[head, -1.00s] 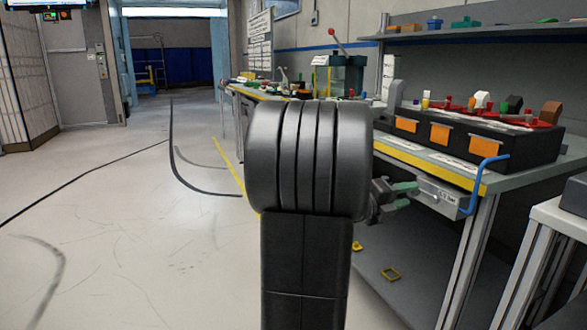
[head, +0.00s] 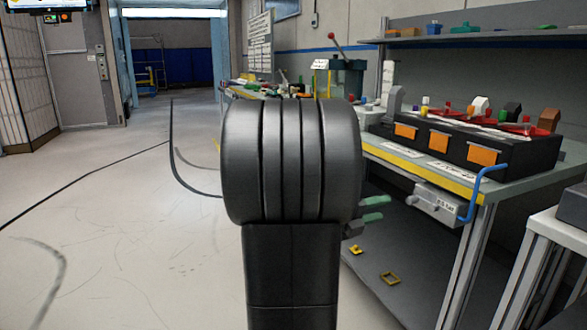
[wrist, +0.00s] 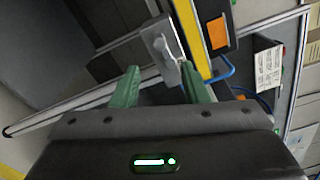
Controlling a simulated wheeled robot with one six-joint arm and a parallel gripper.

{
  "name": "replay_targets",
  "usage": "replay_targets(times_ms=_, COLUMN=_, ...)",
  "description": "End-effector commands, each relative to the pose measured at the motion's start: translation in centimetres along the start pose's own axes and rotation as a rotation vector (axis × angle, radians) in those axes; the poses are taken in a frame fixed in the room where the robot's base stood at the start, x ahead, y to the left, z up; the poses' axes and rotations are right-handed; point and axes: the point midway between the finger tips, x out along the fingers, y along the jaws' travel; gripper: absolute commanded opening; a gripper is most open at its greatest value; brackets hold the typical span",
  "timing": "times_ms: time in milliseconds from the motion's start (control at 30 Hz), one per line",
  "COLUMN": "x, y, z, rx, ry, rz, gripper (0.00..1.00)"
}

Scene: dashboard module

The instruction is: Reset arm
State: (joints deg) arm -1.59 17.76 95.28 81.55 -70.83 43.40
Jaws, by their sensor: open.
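My gripper (head: 374,209) shows only in part in the head view, its green fingertips poking out to the right from behind my own black arm link. In the wrist view my gripper (wrist: 161,84) has its two green fingers spread apart with nothing between them. The grey box (head: 439,203) with the blue handle (head: 483,184) hangs under the front edge of the workbench (head: 425,175). The box also shows ahead of the fingers in the wrist view (wrist: 161,45), apart from them. My arm link hides most of the gripper and part of the bench.
A black module (head: 470,140) with orange labels stands on the bench. A shelf (head: 470,40) with small parts hangs above. A white-framed table (head: 560,225) stands at the right. The floor at left (head: 110,230) is open.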

Motion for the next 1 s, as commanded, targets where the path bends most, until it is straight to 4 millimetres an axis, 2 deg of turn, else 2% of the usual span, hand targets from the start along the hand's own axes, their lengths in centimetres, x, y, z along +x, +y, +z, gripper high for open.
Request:
replay_targets(times_ms=533, x=10.2, y=0.1, z=-0.2, rx=-0.008, ry=0.003, rz=-0.002, gripper=0.41)
replay_targets(times_ms=700, x=9.8, y=0.5, z=-0.2, rx=-0.171, ry=-0.001, rz=0.001, gripper=0.41)
replay_targets(times_ms=1000, x=9.8, y=1.0, z=-0.5, rx=-0.250, ry=0.000, rz=0.000, gripper=0.41)
